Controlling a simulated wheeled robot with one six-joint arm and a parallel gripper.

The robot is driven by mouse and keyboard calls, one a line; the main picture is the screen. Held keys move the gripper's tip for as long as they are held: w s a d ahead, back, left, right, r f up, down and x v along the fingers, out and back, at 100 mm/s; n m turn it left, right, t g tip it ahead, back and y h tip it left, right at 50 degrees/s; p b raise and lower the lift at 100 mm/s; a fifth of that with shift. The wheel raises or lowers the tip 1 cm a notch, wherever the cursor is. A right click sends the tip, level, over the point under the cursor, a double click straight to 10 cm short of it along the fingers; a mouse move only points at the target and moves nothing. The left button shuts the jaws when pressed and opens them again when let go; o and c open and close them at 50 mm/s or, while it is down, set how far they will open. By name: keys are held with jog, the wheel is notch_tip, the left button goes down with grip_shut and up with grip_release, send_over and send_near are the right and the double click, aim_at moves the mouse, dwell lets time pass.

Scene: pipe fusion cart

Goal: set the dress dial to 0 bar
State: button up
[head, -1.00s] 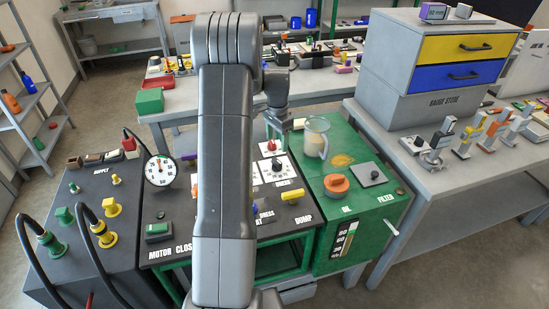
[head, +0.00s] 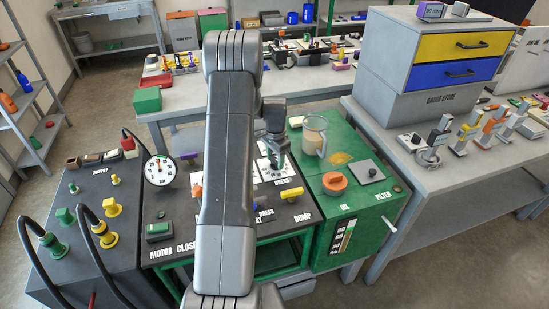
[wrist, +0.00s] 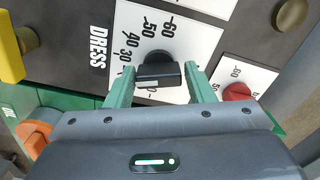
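The dress dial is a black knob (wrist: 158,70) on a white scale plate (wrist: 195,40) beside the word DRESS in the wrist view. Marks 30, 40, 50 and 60 show; the lower scale is partly hidden, and I cannot tell which mark the knob points at. My gripper (wrist: 158,76) is open, with one green finger on each side of the knob and visible gaps to it. In the head view my gripper (head: 278,153) is over the dial plate (head: 265,171) and hides much of it.
A red knob (wrist: 237,92) on another scale is close to the right finger in the wrist view. A yellow handle (head: 291,194) is in front of the dial. A jug (head: 314,136) and an orange cap (head: 334,183) stand on the green tank at right.

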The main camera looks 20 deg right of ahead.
jog(key=c, duration=0.5)
jog(key=shift+c, duration=0.2)
jog(key=n+b, duration=0.2)
jog(key=n, duration=0.1)
jog(key=n+b, duration=0.2)
jog(key=n, duration=0.1)
jog(key=shift+w+n, duration=0.1)
jog(key=shift+n, duration=0.2)
jog(key=n+b, duration=0.1)
jog(key=n, duration=0.3)
jog(key=shift+r, duration=0.1)
jog(key=shift+r+n+b, duration=0.1)
jog(key=shift+n+b, duration=0.3)
jog(key=shift+n, duration=1.2)
